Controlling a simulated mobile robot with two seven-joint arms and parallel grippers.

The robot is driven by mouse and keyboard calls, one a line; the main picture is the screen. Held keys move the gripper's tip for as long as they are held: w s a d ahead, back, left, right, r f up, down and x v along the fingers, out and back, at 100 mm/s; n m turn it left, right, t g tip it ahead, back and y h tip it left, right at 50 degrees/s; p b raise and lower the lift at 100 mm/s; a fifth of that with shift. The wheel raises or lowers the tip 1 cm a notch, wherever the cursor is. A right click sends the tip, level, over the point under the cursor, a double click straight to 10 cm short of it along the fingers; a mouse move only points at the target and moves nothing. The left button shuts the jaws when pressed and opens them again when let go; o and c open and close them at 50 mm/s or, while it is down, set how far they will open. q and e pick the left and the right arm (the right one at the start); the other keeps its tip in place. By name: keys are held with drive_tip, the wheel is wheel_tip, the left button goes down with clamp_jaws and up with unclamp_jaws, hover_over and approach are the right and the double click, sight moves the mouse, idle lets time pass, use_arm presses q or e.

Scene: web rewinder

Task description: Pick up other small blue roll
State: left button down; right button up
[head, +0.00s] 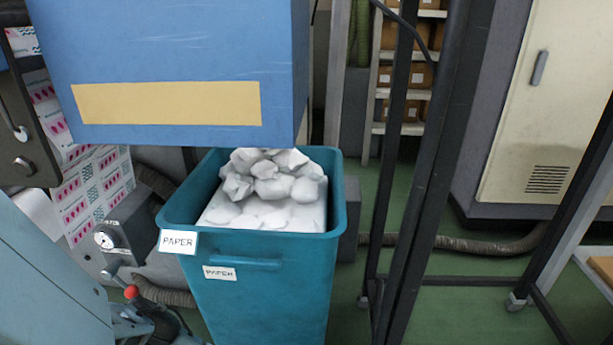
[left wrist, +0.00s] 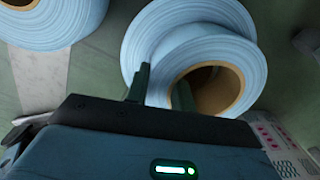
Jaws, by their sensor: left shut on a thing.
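In the left wrist view, a light blue roll (left wrist: 250,57) with a brown cardboard core shows its round end face. My left gripper (left wrist: 164,88) is shut on this roll's wound wall. One dark finger reaches into the core opening and the other lies across the blue wall; their tips are partly hidden. Another light blue roll (left wrist: 180,20) lies directly behind it, overlapping it in the picture. I cannot tell whether the two touch. No blue roll and neither gripper shows in the head view.
A further blue roll (left wrist: 55,22) is at the upper left of the wrist view. In the head view, a teal bin (head: 258,300) of crumpled paper stands below a blue box (head: 180,45). Dark frame posts (head: 425,170) stand to its right, with green floor (head: 465,310) around them.

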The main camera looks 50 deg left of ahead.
use_arm(q)
drive_tip(key=shift+r, duration=0.1)
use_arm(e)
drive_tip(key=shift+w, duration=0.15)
